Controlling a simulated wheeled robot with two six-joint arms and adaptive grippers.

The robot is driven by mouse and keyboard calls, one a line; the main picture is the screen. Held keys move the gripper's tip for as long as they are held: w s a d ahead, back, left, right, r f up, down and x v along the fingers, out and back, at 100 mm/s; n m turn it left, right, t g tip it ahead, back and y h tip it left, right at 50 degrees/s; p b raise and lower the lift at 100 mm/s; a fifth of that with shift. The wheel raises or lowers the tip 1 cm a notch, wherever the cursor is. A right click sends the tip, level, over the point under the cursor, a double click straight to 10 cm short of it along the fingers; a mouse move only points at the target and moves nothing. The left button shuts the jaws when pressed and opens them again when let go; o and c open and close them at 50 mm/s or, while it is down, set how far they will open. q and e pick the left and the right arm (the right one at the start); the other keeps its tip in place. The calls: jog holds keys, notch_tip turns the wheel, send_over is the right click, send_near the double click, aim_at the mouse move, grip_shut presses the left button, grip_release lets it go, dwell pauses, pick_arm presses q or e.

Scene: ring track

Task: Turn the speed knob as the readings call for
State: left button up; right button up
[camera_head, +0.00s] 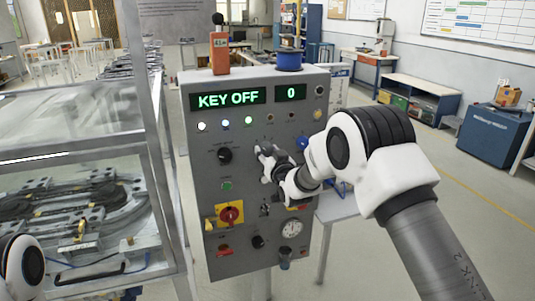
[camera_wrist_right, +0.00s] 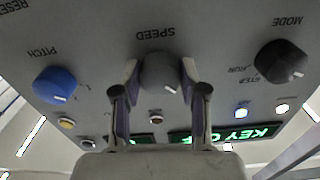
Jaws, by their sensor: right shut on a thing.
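The grey control panel (camera_head: 240,180) stands in front of me. Its green displays read "KEY OFF" (camera_head: 228,99) and "0" (camera_head: 291,93). My right gripper (camera_head: 266,152) is at the panel's upper middle and hides the speed knob in the head view. In the right wrist view, which is upside down, the grey speed knob (camera_wrist_right: 160,72) is under the "SPEED" label. The right gripper's fingers (camera_wrist_right: 158,84) are shut on its two sides. My left gripper is not in view; only part of my left arm shows at the lower left.
The dark mode knob (camera_wrist_right: 280,62) and blue pitch knob (camera_wrist_right: 55,85) flank the speed knob. A red button (camera_head: 230,214) on a yellow plate and a gauge (camera_head: 292,229) are lower down. An orange meter (camera_head: 219,55) and blue spool (camera_head: 289,60) stand on top. A glazed metal frame is at left.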

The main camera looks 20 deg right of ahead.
jog(key=n+b, duration=0.1)
jog(key=b, duration=0.1)
jog(key=n+b, duration=0.2)
jog(key=shift+f+n, duration=0.2)
jog(key=shift+n, duration=0.1)
jog(key=n+b, duration=0.3)
jog(key=shift+d, duration=0.1)
jog(key=shift+r+n+b, duration=0.2)
jog(key=shift+n+b, duration=0.45)
jog(key=shift+n, duration=0.45)
jog(key=o, duration=1.1)
jog(key=shift+o, duration=0.2)
jog(key=shift+r, duration=0.1)
